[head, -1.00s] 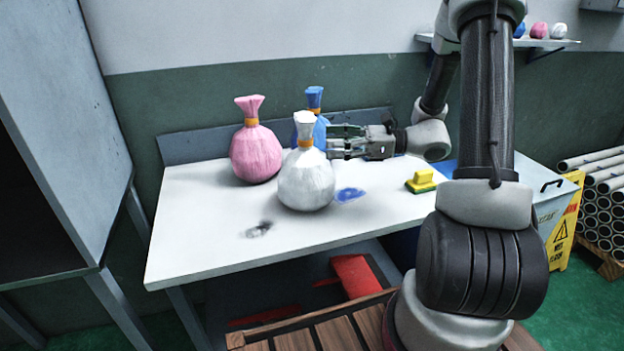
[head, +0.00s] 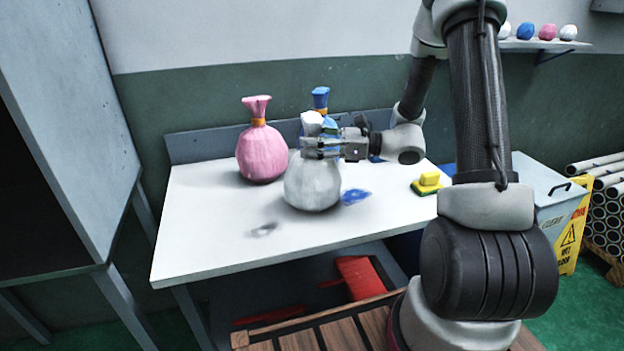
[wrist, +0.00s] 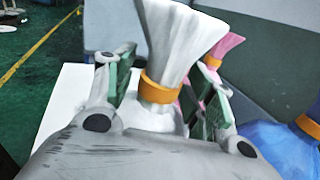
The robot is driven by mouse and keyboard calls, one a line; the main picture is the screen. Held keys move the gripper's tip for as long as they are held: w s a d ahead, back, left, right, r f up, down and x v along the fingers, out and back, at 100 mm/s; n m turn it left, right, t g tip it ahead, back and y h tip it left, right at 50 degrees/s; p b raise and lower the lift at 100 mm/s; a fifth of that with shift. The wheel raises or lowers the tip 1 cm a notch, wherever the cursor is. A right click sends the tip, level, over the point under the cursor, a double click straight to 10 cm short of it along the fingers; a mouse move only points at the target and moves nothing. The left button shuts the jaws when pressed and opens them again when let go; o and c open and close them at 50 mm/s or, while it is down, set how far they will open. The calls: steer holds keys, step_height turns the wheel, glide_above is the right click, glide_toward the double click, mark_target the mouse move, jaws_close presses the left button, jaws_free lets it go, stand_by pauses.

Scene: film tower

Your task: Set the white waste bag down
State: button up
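The white waste bag (head: 313,187) stands upright on the white worktop (head: 210,245), with its neck and flared top pointing up. My gripper (head: 312,148) is at its neck, coming in from the right. In the wrist view, the white bag's top (wrist: 178,35) and orange band (wrist: 160,88) lie between my two fingers (wrist: 165,90). The fingers are spread, with a visible gap on the left side of the neck. In the head view my gripper hides most of the neck.
A pink bag (head: 262,152) stands behind to the left, and a blue bag (head: 320,98) stands close behind my gripper. A yellow sponge (head: 428,182) lies at the right. A dark smudge (head: 263,230) and a blue smudge (head: 355,196) mark the worktop. The front left is clear.

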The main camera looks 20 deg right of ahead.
steer(key=shift+s, duration=0.1)
jaws_close()
